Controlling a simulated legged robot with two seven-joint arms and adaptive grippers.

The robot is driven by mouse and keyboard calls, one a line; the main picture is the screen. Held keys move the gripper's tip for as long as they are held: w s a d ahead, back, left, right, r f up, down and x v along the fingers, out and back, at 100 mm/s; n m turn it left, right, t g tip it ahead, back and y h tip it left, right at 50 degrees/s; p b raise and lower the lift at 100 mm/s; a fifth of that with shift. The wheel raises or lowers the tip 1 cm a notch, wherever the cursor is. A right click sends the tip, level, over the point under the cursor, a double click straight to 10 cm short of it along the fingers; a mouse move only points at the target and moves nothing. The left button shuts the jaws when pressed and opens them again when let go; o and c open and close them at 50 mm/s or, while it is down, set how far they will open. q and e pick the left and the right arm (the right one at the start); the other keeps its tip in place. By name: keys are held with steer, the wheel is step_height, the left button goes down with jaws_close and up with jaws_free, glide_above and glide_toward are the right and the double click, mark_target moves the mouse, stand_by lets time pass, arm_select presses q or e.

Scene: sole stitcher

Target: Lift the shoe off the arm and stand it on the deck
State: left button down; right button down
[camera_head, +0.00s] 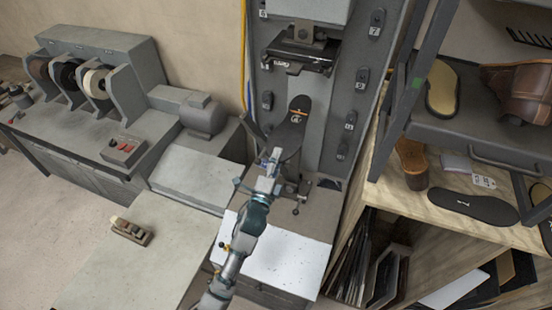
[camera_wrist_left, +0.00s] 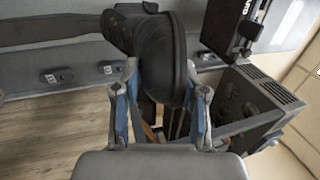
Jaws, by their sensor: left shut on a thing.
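The dark shoe (camera_head: 288,135) is at the stitching machine, sole towards me and toe up, with a small orange mark near the toe. My left gripper (camera_head: 271,163) reaches up from below and is shut on the shoe's lower end. In the left wrist view the black shoe (camera_wrist_left: 170,60) sits between the two blue-grey fingers of the gripper (camera_wrist_left: 165,88). The machine's arm is mostly hidden behind the shoe, so I cannot tell whether they touch. A pale flat deck (camera_head: 283,262) lies below, partly covered by my arm. My right gripper is not in view.
The machine head (camera_head: 300,55) hangs just above the shoe. A small lever with knobs (camera_head: 299,197) stands below it. Shelves with shoes and soles (camera_head: 473,207) stand close on the right. A bench with grinding wheels (camera_head: 97,82) is on the left. A wooden brush (camera_head: 130,231) lies at lower left.

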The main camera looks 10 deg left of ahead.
arm_select(q)
steer(key=shift+d+r, duration=0.15)
steer(key=shift+r, duration=0.1)
steer(key=shift+w+r+p, duration=0.1)
steer(key=shift+r+p, duration=0.45)
steer(key=shift+r, duration=0.25)
steer(key=shift+w+r, duration=0.1)
steer(key=shift+w, duration=0.05)
steer(key=shift+r, duration=0.1)
steer(key=shift+w+a+r+p, duration=0.2)
steer(key=shift+a+r+p, duration=0.1)
steer(key=shift+p, duration=0.25)
